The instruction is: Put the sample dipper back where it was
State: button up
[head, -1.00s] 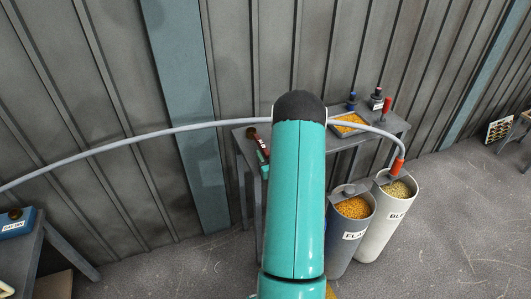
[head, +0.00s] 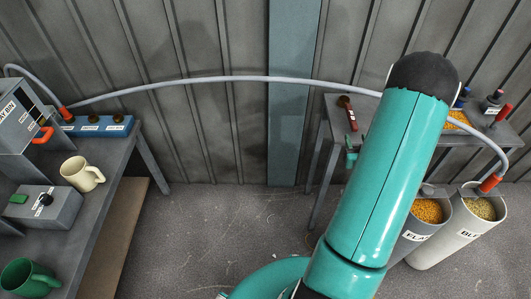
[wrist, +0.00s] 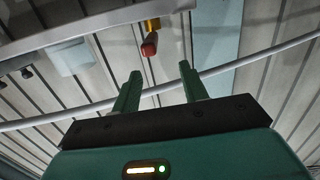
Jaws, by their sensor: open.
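In the wrist view my gripper (wrist: 160,72) shows two green fingers standing apart, with nothing between them. Two tall bins of grain, a grey one (head: 412,243) and a white one (head: 450,240), stand in front of the right table.
The right table (head: 337,128) also bears a grain tray (head: 459,119) and dark bottles (head: 490,103). The left bench holds a cream mug (head: 82,174), a green mug (head: 30,278), a switch box (head: 50,212) and a blue block (head: 100,126). A grey hose arches between both sides. Floor between is clear.

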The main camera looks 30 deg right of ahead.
jog(key=w+a+r+n+g+y, duration=0.2)
jog(key=w+a+r, duration=0.5)
jog(key=w+r, duration=0.25)
jog(key=a+r+g+y, duration=0.1)
jog(key=a+r, duration=0.3)
jog(key=a, duration=0.2)
jog(key=a+r+g, duration=0.2)
jog(key=a+r, duration=0.2)
jog(key=a, duration=0.3)
jog(key=s+a+r+n+g+y, duration=0.1)
jog(key=s+a+r+g+y, duration=0.1)
jog(key=s+a, duration=0.7)
jog(key=s+a+r+n+g+y, duration=0.2)
jog(key=s+a+r, duration=0.3)
jog(key=s+a, duration=0.4)
jog(key=a+y, duration=0.1)
jog(key=a, duration=0.3)
jog(key=shift+a+r, duration=0.15)
